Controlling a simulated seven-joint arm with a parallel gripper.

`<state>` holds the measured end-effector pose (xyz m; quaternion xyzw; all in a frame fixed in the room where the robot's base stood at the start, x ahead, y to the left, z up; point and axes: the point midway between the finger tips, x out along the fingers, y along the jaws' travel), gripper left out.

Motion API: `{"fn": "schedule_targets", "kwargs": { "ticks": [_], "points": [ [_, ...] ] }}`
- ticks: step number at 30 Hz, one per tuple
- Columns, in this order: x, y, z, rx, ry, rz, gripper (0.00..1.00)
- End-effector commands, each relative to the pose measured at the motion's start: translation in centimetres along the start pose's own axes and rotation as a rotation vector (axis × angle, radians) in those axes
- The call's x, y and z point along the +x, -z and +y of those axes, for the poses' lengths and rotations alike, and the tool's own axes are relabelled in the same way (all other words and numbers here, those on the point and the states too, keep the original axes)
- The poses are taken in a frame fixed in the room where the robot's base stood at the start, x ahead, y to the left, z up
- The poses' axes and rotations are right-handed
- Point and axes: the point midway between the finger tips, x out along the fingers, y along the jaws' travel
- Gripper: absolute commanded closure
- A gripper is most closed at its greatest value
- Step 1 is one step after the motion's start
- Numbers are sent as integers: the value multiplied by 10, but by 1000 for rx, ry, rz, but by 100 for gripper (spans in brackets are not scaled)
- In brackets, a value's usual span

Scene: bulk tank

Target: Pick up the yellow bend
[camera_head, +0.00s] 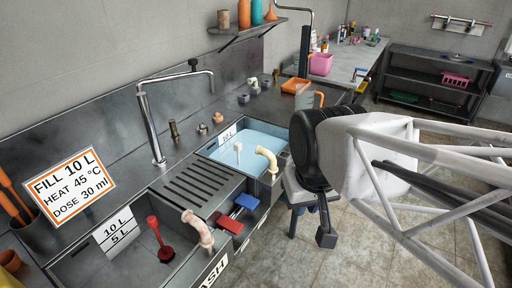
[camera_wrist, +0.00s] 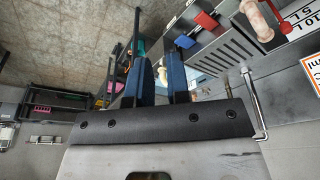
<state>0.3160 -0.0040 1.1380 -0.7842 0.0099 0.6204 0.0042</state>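The yellow bend (camera_head: 267,158), a pale yellow curved pipe, stands at the front right edge of the basin of blue water in the head view. I cannot make it out in the wrist view, where my fingers cover part of the sink. My gripper (camera_head: 308,230) hangs to the right of the bend and nearer the camera, over the floor in front of the counter, apart from it. My arm hides part of the counter.
A pinkish bend (camera_head: 198,230) stands near a red plunger (camera_head: 160,242) at the left basin. A tall tap (camera_head: 152,125) rises behind. An orange tray (camera_head: 296,87) lies farther right.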

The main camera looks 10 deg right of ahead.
Motion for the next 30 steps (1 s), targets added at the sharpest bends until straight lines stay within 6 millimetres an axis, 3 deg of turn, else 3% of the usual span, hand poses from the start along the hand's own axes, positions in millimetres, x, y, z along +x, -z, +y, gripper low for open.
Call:
{"fn": "schedule_targets", "kwargs": {
  "ticks": [1, 8, 20, 30],
  "points": [
    [0, 0, 0, 0, 0, 0, 76],
    [0, 0, 0, 0, 0, 0, 42],
    [3, 2, -2, 20, 16, -8, 42],
    [30, 29, -25, 270, 205, -92, 42]
  ]
}}
